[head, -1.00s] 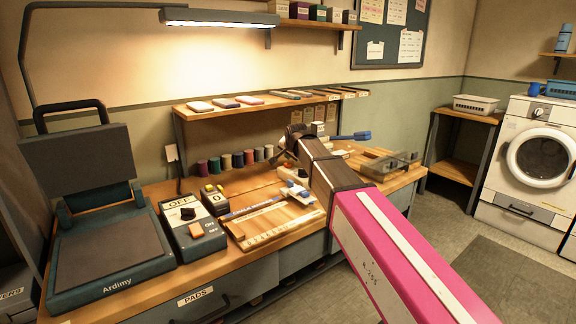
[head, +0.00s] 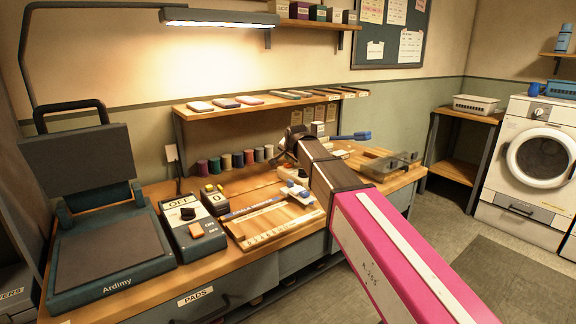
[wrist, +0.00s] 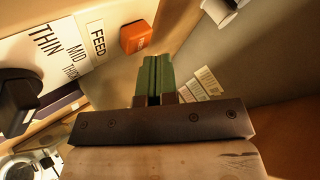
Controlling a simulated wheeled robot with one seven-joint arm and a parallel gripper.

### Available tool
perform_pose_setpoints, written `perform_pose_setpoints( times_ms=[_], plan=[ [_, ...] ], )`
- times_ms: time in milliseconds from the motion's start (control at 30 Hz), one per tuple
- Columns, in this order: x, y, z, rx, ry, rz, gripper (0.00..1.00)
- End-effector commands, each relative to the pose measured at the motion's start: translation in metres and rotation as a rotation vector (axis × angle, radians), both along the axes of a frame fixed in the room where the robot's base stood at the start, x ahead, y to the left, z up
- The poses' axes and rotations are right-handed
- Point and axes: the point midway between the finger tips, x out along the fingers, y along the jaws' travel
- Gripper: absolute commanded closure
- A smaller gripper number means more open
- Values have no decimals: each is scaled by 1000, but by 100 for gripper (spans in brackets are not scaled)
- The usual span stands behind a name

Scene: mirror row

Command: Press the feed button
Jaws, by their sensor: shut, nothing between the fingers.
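The feed button (wrist: 135,37) is a small orange-red block beside a white FEED label (wrist: 97,39) in the wrist view. My gripper (wrist: 155,60) shows there as two green fingers closed together and empty. In the picture its fingertips lie just below and right of the button; whether they touch it I cannot tell. A dark knob (wrist: 14,92) with a THIN, MID, THICK scale sits to the left. In the head view my arm reaches over the bench, and I cannot make out the feed button or the fingertips.
A heat press (head: 95,280) stands at the bench's left end. Next to it is a control box (head: 186,218) with a different orange switch. A low shelf (head: 270,103) stands behind several thread spools. A wooden board (head: 277,225) lies in front of my arm.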

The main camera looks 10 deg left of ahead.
Motion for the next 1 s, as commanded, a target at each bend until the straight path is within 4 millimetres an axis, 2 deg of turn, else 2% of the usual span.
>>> perform_pose_setpoints(
  times_ms=[1000],
  plan=[
    [0, 0, -9, -1, 1, 0, 100]
  ],
)
